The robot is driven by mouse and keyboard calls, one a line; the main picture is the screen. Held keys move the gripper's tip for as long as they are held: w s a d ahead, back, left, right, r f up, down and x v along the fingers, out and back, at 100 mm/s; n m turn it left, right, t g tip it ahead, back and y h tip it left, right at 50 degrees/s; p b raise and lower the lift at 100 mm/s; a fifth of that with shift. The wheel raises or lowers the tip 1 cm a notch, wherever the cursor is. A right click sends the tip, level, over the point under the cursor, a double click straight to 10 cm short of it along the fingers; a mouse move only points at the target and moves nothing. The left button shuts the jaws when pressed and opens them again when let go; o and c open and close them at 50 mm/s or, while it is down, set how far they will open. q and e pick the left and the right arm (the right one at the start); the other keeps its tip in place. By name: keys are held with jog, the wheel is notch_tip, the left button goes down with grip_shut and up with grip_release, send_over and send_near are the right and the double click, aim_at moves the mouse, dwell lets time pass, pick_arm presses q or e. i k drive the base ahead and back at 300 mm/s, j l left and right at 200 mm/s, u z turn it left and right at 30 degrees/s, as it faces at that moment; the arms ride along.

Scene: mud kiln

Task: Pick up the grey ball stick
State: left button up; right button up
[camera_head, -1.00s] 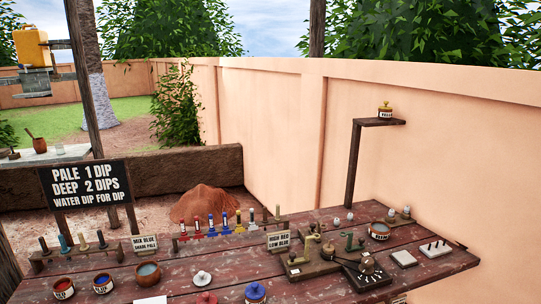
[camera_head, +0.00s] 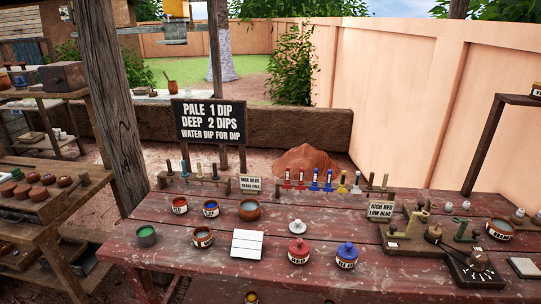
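No stick can be made out for certain as the grey ball stick. Several small upright sticks stand along the back of the red wooden table (camera_head: 200,217). A row of coloured ones holds red, blue and yellow pieces, with a pale greyish stick (camera_head: 356,183) at its right end. Two dark sticks (camera_head: 377,181) stand just right of it. A low rack (camera_head: 196,183) at the back left holds several more sticks in dark, green and tan tones. Their tips are too small to tell for balls. Neither of my grippers is in view.
A white tile (camera_head: 247,244), a lidded red pot (camera_head: 299,251) and a lidded blue pot (camera_head: 346,256) stand near the front. Small bowls stand behind and left. A wooden post (camera_head: 113,90) rises beyond the table's left end, near a shelf of pots (camera_head: 40,195).

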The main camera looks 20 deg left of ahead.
aim_at(215, 177)
jog(key=u, duration=1.3)
